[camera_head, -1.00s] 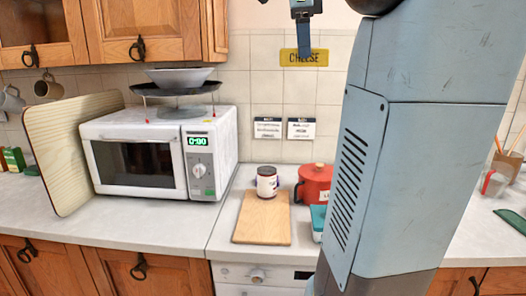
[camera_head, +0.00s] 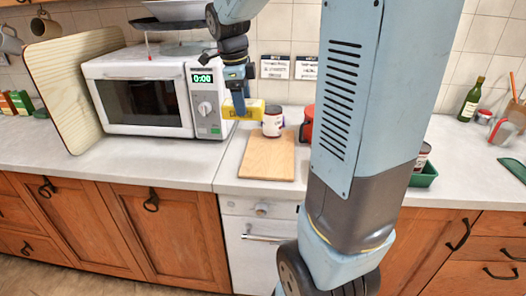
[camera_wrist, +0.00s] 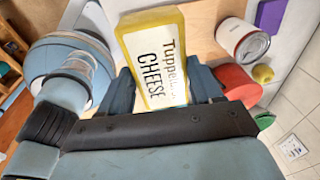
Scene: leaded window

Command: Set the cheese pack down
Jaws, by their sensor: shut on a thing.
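The cheese pack (camera_head: 247,109) is a yellow block with a white label reading "CHEESE". My gripper (camera_head: 238,98) is shut on it, one finger on each side, as the wrist view also shows the pack (camera_wrist: 152,55). In the head view the pack appears just left of the white can, by the microwave's right edge and over the back of the wooden board (camera_head: 267,160). It seems to be held above the surface; its underside is not clear to see.
The white can (camera_head: 272,122) stands at the board's back edge. A red pot (camera_head: 306,124) is beside it, partly hidden by my arm. The microwave (camera_head: 148,95) stands to the left. The front of the board is bare.

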